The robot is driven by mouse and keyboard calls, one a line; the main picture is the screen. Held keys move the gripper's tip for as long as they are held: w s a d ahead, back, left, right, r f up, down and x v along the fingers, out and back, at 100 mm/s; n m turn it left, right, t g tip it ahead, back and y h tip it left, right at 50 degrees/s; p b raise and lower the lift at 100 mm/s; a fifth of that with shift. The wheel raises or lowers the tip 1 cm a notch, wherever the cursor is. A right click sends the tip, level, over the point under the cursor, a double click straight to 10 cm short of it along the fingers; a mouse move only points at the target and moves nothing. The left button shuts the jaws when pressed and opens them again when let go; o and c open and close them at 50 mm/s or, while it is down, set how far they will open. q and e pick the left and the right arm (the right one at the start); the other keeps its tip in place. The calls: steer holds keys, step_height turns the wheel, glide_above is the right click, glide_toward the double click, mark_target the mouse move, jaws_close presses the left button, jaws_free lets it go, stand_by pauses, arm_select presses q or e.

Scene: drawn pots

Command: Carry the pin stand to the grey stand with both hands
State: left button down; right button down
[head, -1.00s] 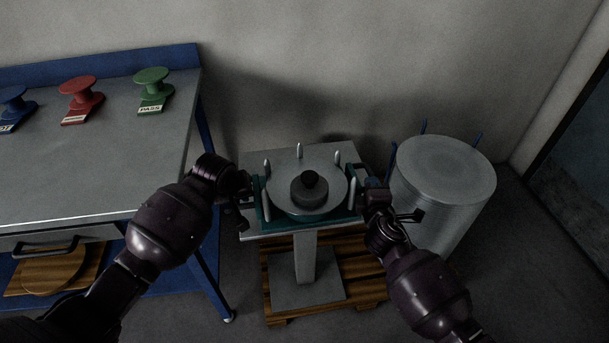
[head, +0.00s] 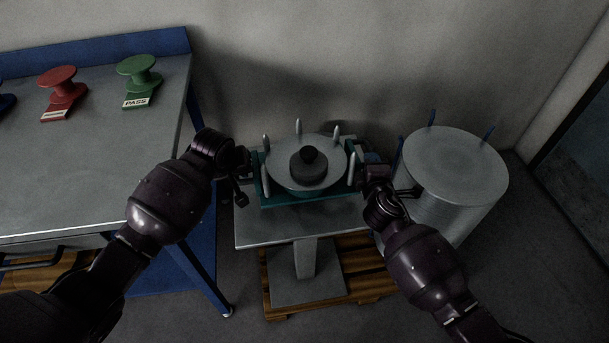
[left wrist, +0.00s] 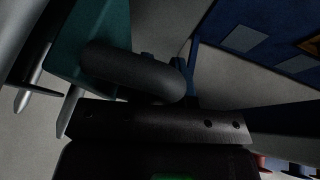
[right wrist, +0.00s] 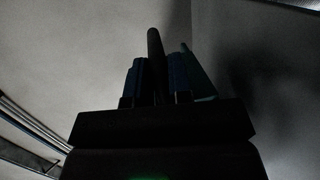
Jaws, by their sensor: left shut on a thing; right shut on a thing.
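The pin stand (head: 310,199) has a teal base with upright metal pins around a round silver piece with a dark knob. It is over the top of the grey stand (head: 280,233); I cannot tell if it touches. My left gripper (head: 246,163) is shut on its left side. In the left wrist view, a dark rounded handle (left wrist: 130,72) lies at the jaws beside the teal base (left wrist: 102,35). My right gripper (head: 367,170) is shut on its right side; the right wrist view shows a dark bar (right wrist: 155,60) between the fingers.
A grey drum (head: 455,175) with blue posts stands close right of my right gripper. A wooden pallet (head: 345,285) lies under the grey stand. The wall is behind.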

arm_select(q)
steer(key=shift+w+r, duration=0.15)
steer(key=shift+w, duration=0.1)
arm_select(e)
steer(key=shift+w+d+r, duration=0.1)
steer(key=shift+w+r, duration=0.15)
steer(key=shift+w, duration=0.05)
arm_select(q)
steer(key=shift+s, duration=0.1)
arm_select(e)
steer(key=shift+s, duration=0.1)
